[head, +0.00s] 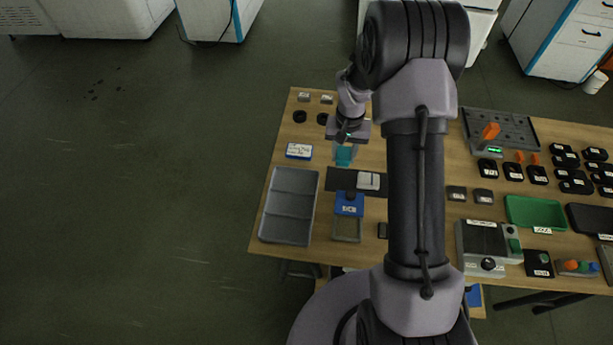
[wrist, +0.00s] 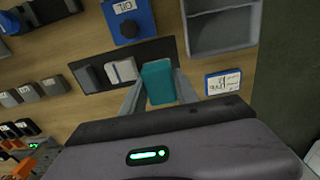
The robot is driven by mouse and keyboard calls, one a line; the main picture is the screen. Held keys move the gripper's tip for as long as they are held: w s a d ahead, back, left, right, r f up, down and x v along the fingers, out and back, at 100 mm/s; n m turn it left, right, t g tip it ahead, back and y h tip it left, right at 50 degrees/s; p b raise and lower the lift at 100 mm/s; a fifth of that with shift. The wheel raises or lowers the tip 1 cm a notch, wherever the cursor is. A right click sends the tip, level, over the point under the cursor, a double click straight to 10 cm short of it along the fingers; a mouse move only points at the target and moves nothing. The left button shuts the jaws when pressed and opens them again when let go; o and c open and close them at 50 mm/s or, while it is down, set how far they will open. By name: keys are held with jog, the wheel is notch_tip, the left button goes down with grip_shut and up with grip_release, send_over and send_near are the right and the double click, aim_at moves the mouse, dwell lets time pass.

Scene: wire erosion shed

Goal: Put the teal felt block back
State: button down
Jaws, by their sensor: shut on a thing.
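The teal felt block (head: 344,156) is held between the two fingers of my gripper (head: 345,147); it also shows in the wrist view (wrist: 158,84), with a finger on each side. My gripper (wrist: 158,92) is shut on it. A black holder (wrist: 151,51) lies beyond the block in the wrist view, and the block overlaps its right end there. In the head view the block appears just past the far edge of this black holder (head: 337,181). A white block (wrist: 122,71) and a dark grey block (wrist: 92,78) sit in the holder. The block's height above the table is unclear.
A grey compartment tray (head: 290,205) stands at the table's left edge. A blue oil box (wrist: 128,18) is beside the holder, and a labelled card block (head: 299,151) is near the gripper. Several black parts and a green tray (head: 535,211) fill the right side.

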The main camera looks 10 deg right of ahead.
aim_at(340, 179)
notch_tip(340, 179, down, 10)
jog(key=b, duration=0.3)
jog(key=shift+d, duration=0.15)
jog(key=shift+f, duration=0.2)
jog(key=c, duration=0.9)
grip_release()
jog(key=shift+r, duration=0.1)
